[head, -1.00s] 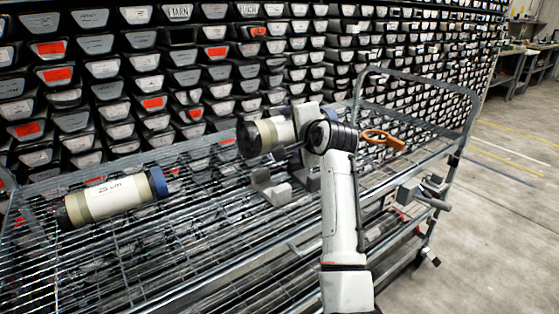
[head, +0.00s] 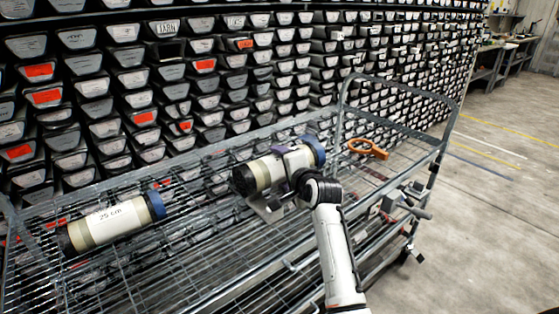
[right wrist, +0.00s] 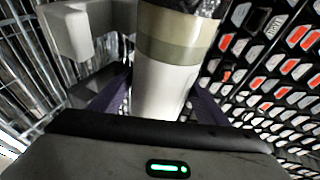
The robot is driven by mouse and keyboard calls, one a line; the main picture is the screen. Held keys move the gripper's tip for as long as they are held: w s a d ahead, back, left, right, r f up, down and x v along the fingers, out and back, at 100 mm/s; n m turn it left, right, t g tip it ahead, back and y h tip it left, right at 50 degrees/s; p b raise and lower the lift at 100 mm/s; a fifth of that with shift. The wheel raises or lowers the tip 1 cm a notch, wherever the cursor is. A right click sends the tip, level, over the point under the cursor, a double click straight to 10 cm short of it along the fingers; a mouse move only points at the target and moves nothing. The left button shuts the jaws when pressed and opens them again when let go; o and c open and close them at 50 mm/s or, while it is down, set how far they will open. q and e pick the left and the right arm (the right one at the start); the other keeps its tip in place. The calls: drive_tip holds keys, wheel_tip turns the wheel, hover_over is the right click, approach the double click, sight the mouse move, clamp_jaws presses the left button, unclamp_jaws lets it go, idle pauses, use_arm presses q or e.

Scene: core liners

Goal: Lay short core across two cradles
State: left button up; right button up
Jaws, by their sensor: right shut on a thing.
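A pale core with a dark left end and a blue right end (head: 262,172) is gripped near its middle by my right gripper (head: 292,170). In the right wrist view the core (right wrist: 165,75) stands between the two purple fingers, which are shut on it. A light grey cradle (head: 268,208) shows just below the core's left part; it also shows in the right wrist view (right wrist: 80,32). I cannot tell whether the core touches it. A second cradle is not clearly seen, perhaps hidden by the core and gripper. My left gripper is not in view.
Another core, apparently labelled 25 cm (head: 113,220), lies on the wire-mesh trolley shelf (head: 190,245) at left. An orange ring-handled tool (head: 368,148) lies at right. Stacked core trays (head: 160,85) rise behind. Mesh is clear between the two cores.

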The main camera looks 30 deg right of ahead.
drive_tip(key=shift+w, duration=0.1)
wheel_tip(320, 180, down, 3)
drive_tip(key=shift+f, duration=0.5)
drive_tip(key=o, duration=1.8)
drive_tip(key=shift+f, duration=0.45)
drive_tip(key=o, duration=0.3)
drive_tip(key=shift+a, duration=0.1)
